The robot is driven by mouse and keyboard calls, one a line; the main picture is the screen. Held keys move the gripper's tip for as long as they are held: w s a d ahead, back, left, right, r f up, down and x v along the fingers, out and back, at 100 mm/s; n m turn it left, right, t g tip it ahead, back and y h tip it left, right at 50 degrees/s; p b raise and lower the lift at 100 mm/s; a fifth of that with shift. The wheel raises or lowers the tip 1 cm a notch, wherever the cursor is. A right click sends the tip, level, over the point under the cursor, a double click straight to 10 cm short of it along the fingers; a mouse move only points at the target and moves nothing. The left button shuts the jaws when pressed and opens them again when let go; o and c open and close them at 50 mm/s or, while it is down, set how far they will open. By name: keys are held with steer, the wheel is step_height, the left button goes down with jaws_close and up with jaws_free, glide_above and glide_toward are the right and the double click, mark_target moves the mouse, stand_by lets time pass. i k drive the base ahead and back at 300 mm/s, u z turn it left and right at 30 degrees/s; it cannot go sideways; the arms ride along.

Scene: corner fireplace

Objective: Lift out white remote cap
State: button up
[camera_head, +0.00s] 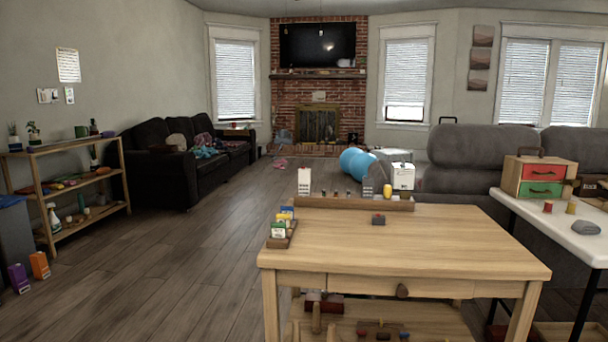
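I cannot pick out a white remote cap with certainty. A white upright piece (304,179) stands at the left end of a long brown wooden rack (345,203) along the back edge of the wooden table (430,240). Its details are too small to tell. Several small pegs and a yellow rounded piece (388,191) also stand in the rack. My gripper is not in view.
A short holder (281,239) with small boxes stands at the table's left edge. The table's front and right are clear. A white table (555,224) at right holds a red-green drawer box (541,178). Shelves (85,185) stand at left; floor between is open.

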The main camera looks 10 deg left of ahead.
mark_target(306, 172)
steer(key=u, duration=0.5)
steer(key=k, duration=0.6)
steer(key=u, duration=1)
steer(key=i, duration=1.2)
steer(key=u, duration=0.25)
steer(key=i, duration=2)
steer(key=z, duration=0.75)
steer(key=i, duration=0.95)
steer(key=z, duration=1.7)
steer(key=i, duration=0.7)
steer(key=z, duration=0.6)
